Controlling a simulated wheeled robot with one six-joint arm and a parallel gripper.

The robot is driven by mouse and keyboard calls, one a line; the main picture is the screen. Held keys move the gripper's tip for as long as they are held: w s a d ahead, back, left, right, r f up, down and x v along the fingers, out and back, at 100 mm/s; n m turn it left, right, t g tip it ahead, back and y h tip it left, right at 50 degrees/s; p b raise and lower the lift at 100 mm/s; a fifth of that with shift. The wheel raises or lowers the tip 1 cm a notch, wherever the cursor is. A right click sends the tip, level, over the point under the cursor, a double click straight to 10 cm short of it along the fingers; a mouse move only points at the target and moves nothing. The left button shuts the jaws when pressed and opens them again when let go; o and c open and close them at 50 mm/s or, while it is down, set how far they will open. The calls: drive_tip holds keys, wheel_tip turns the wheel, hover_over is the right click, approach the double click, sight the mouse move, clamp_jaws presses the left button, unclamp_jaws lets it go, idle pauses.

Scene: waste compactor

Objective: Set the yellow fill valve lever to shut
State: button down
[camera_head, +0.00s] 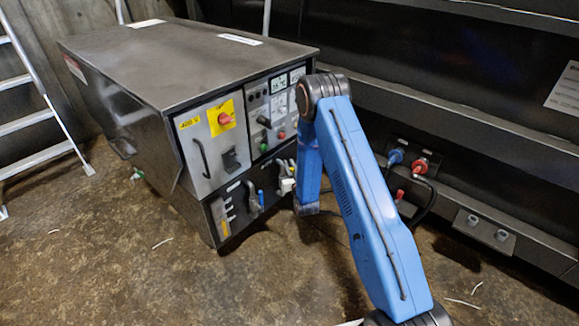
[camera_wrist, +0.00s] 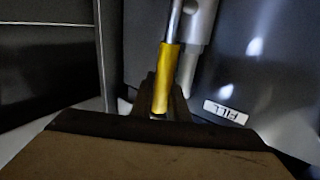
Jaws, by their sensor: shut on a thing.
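The fill valve lever has a yellow sleeve (camera_wrist: 168,65) on a thin metal rod, and it shows in the wrist view at the upper middle. My gripper (camera_wrist: 162,92) is shut on the yellow sleeve, with a dark finger on each side of it. The lever points from the top of the picture down into the jaws. A white label reading FILL (camera_wrist: 226,112) appears upside down to the right of the lever. In the head view my blue arm reaches to the front of the machine cabinet, and I cannot make out the yellow lever there.
The dark cabinet (camera_head: 180,60) has a control panel with a red knob on a yellow plate (camera_head: 222,117). Blue and red connectors (camera_head: 408,160) and hoses sit on the wall at right. A ladder (camera_head: 38,110) stands at left. The floor in front is mostly clear.

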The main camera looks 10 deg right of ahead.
drive_tip(key=shift+d, duration=0.1)
drive_tip(key=w+d+f+m+g+y, duration=0.2)
drive_tip(key=d+f+m+g+y, duration=0.1)
drive_tip(key=f+m+g, duration=0.1)
drive_tip(key=w+d+f+m+g+y, duration=0.2)
drive_tip(key=d+f+m+g, duration=0.1)
drive_tip(key=f+m, duration=0.4)
drive_tip(key=shift+w+f+g+y, duration=0.2)
drive_tip(key=shift+f+g+y, duration=0.3)
drive_tip(key=shift+g, duration=0.4)
drive_tip(key=shift+f, duration=0.1)
idle(0.4)
drive_tip(key=c, duration=1.7)
unclamp_jaws()
drive_tip(key=v, duration=1.7)
drive_tip(key=shift+s, duration=0.15)
